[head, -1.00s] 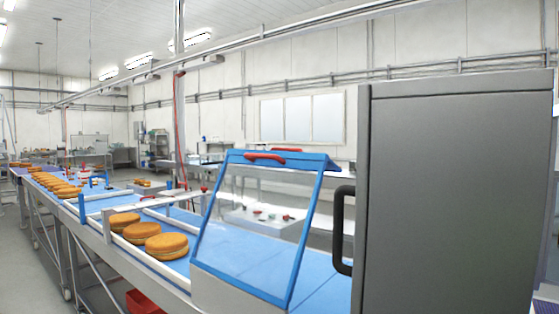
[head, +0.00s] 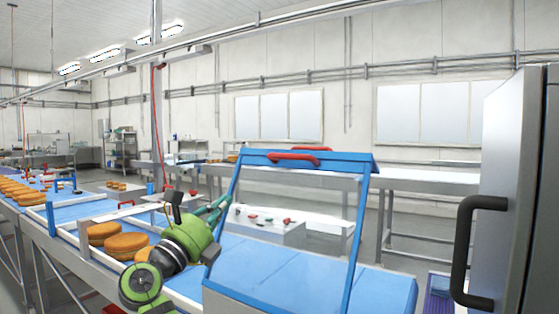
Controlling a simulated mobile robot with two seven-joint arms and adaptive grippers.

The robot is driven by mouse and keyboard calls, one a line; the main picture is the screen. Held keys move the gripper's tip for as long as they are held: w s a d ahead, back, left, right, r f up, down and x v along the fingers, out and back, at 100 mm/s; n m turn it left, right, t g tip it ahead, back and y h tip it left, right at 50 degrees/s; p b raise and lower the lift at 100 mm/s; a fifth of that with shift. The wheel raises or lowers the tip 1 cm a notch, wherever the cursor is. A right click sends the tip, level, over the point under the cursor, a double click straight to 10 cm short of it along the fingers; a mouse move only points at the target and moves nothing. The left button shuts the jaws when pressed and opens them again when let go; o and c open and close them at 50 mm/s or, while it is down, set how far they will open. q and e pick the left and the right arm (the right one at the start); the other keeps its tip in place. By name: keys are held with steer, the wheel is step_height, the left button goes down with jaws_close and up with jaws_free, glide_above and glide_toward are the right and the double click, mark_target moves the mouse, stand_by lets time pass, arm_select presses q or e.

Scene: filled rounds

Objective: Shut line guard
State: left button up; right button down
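The line guard (head: 361,235) is a clear panel in a blue frame over the conveyor, with a red handle (head: 278,157) at its top edge. The panel slopes from the high top bar down to the pale front wall of the line.
Filled rounds (head: 126,245) sit on the blue belt (head: 270,262) behind my wrist, with more rounds far left. A grey cabinet (head: 520,190) with a black handle (head: 462,250) stands close at right. A steel table (head: 430,181) runs behind the guard.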

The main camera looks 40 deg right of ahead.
steer(key=s+d+r+m+g+y, duration=0.1)
steer(key=s+r+m+g+y, duration=0.15)
steer(key=s+r+m, duration=0.35)
steer(key=t+p, duration=0.1)
steer(key=p, duration=0.5)
glide_toward(285, 157)
steer(key=shift+y, duration=0.25)
steer(key=x, duration=0.6)
steer(key=shift+d+r, duration=0.1)
steer(key=shift+r, duration=0.3)
arm_select(q)
steer(key=shift+w+r, duration=0.15)
steer(key=shift+r, duration=0.8)
steer(key=shift+w+r, duration=0.2)
steer(key=shift+r, duration=0.75)
steer(key=shift+w+r, duration=0.15)
steer(key=shift+r, duration=0.8)
arm_select(e)
steer(key=shift+w+d+f, duration=0.15)
steer(key=shift+d, duration=0.25)
